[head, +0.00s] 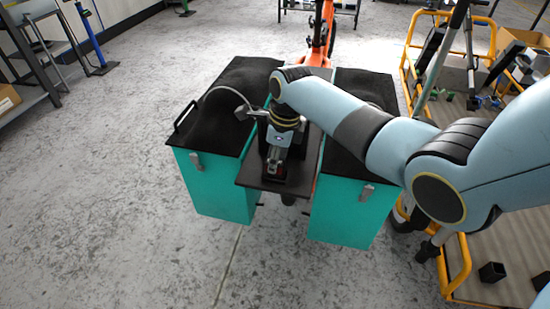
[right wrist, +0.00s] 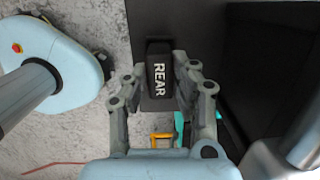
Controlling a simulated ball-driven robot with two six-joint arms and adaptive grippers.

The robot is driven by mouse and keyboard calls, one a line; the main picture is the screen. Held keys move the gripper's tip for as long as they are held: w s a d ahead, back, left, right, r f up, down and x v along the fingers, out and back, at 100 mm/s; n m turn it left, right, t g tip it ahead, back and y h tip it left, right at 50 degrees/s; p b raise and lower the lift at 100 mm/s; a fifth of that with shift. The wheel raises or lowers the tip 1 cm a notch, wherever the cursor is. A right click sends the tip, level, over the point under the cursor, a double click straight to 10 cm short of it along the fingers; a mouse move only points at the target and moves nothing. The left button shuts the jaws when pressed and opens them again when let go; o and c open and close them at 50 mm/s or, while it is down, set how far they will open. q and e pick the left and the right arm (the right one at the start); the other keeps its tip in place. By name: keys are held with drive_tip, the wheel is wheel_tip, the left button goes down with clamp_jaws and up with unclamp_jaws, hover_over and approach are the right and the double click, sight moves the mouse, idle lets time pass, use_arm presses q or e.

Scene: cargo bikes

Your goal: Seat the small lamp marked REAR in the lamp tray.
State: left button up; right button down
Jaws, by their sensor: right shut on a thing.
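The small lamp (right wrist: 160,78) is a dark block with white letters reading REAR, seen in the right wrist view. My right gripper (right wrist: 160,85) is shut on it, one finger at each side. In the head view my right gripper (head: 275,160) points down over a dark board (head: 246,178) between two teal boxes. A small patch of red shows by the fingertips there. A dark holder, which looks like the lamp tray (right wrist: 151,103), lies around or under the lamp; I cannot tell whether the lamp is fully down in it. My left gripper is not in view.
The teal boxes with black lids, left (head: 215,185) and right (head: 345,210), flank the board closely. An orange bike frame (head: 318,45) is behind. A yellow-railed cart (head: 460,265) stands at the right.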

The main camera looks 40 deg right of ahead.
drive_tip(key=shift+f, duration=0.25)
drive_tip(key=c, duration=1)
unclamp_jaws()
